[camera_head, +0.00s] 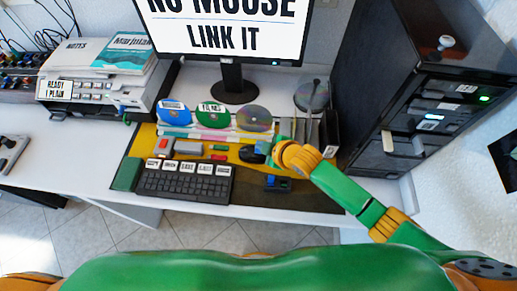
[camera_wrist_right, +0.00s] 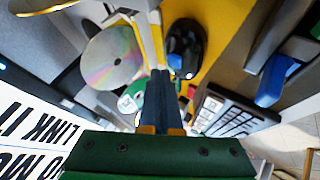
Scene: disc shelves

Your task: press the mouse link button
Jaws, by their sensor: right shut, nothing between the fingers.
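The black mouse (camera_head: 253,153) lies on the yellow mat, right of the keyboard. In the right wrist view the mouse (camera_wrist_right: 185,45) is a dark rounded body with a blue patch, just beyond my fingertips. I cannot make out a link button on it. My right gripper (camera_head: 277,150) is beside the mouse, on its right; its closed fingers (camera_wrist_right: 160,75) hold nothing. Whether they touch the mouse is not clear. The monitor (camera_head: 232,30) reads "NO MOUSE LINK IT". My left gripper is not in view.
The keyboard (camera_head: 184,182) is left of the mouse, with small blocks behind it. Several discs stand in a rack (camera_head: 215,133) behind the mat. A blue-and-dark object (camera_head: 277,183) lies nearer the desk's front edge. A dark cabinet (camera_head: 405,100) stands right; a printer (camera_head: 90,95) left.

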